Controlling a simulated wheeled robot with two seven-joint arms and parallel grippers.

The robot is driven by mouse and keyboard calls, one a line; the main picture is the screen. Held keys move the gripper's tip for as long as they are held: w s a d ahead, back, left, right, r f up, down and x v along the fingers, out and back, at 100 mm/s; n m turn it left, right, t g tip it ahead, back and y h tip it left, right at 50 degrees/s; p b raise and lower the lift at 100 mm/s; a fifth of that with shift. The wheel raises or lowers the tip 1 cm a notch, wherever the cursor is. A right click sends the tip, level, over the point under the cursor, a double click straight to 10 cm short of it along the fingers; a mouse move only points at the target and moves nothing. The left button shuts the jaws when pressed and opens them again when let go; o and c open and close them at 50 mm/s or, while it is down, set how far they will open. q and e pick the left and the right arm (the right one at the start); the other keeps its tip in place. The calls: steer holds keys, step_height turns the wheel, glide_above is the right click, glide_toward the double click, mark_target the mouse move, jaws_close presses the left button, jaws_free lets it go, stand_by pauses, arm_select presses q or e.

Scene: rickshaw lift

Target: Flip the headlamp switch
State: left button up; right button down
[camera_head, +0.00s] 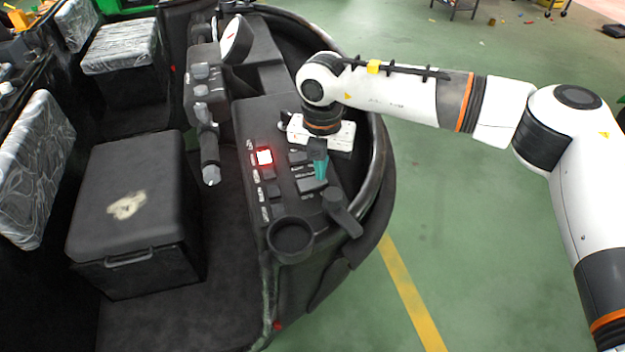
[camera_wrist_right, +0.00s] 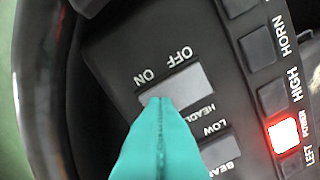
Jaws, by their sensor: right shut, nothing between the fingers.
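The headlamp switch is a wide grey rocker (camera_wrist_right: 185,88) in the right wrist view, with ON and OFF printed along one side and partly covered lettering starting "HEADL" on the other. In the head view it is the dark rocker (camera_head: 309,185) on the black control panel (camera_head: 247,130). My right gripper (camera_wrist_right: 160,102) has its teal fingers shut together with nothing between them. The fingertips overlap the ON end of the switch; I cannot tell if they touch it. In the head view this gripper (camera_head: 320,176) points down over the panel. My left gripper is out of view.
A red-lit power switch (camera_head: 264,157) and other rockers sit left of the headlamp switch. A cup holder (camera_head: 290,238) and a lever (camera_head: 342,213) stand at the panel's near end. A curved rail (camera_head: 379,160) borders the right side. A steering column handle (camera_head: 209,150) rises at left.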

steer(key=shift+f, duration=0.35)
steer(key=shift+r, duration=0.1)
steer(key=shift+r+p, duration=1.05)
steer(key=shift+r, duration=2.45)
